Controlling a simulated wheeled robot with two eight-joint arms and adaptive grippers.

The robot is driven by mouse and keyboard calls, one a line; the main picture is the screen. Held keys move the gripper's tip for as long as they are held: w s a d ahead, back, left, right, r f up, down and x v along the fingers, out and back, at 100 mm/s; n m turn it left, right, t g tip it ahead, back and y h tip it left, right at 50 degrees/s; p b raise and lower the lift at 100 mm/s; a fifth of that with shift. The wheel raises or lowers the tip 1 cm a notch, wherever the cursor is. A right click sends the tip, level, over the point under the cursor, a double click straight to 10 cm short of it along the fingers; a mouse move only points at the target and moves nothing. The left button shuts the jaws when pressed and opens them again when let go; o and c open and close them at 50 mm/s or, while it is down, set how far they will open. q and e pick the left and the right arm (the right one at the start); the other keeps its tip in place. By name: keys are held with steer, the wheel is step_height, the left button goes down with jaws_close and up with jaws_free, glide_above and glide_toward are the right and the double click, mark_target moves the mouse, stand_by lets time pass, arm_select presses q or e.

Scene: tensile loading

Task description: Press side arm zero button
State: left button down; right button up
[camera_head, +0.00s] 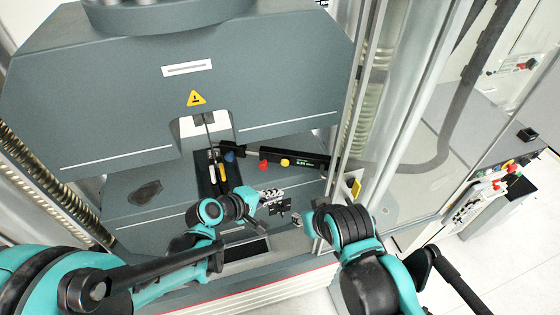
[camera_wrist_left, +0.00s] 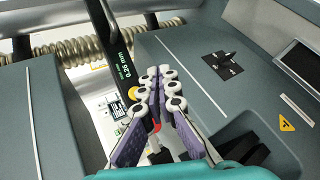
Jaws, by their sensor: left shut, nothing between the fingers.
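The dark side arm (camera_head: 305,158) reaches across the testing machine's opening in the head view and has a small lit display. A red button (camera_head: 263,165), a yellow button (camera_head: 285,162) and a blue knob (camera_head: 229,156) show along it. No label marking the zero button is legible. My left gripper (camera_head: 272,194) is below the side arm in the head view, shut and empty. In the left wrist view, its closed fingers (camera_wrist_left: 165,84) lie beside the side arm (camera_wrist_left: 120,60) and partly cover the red button (camera_wrist_left: 155,127). Contact cannot be told.
The grey machine crosshead (camera_head: 120,90) stands above and behind the side arm. A clear door with a metal frame (camera_head: 352,110) stands at the right. Another panel with coloured buttons (camera_head: 490,185) is at far right.

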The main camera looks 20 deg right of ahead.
mark_target(285, 163)
arm_select(q)
steer(key=w+d, duration=0.4)
steer(key=w, duration=0.4)
stand_by(0.4)
steer(key=shift+w, duration=0.1)
stand_by(1.2)
steer(key=shift+w+d, duration=0.15)
steer(key=shift+w, duration=0.1)
steer(key=shift+w+d+b, duration=0.2)
steer(key=shift+w+b, duration=0.1)
steer(key=shift+w, duration=0.15)
stand_by(0.7)
stand_by(0.3)
steer(key=shift+s+a, duration=0.4)
steer(key=shift+s, duration=0.45)
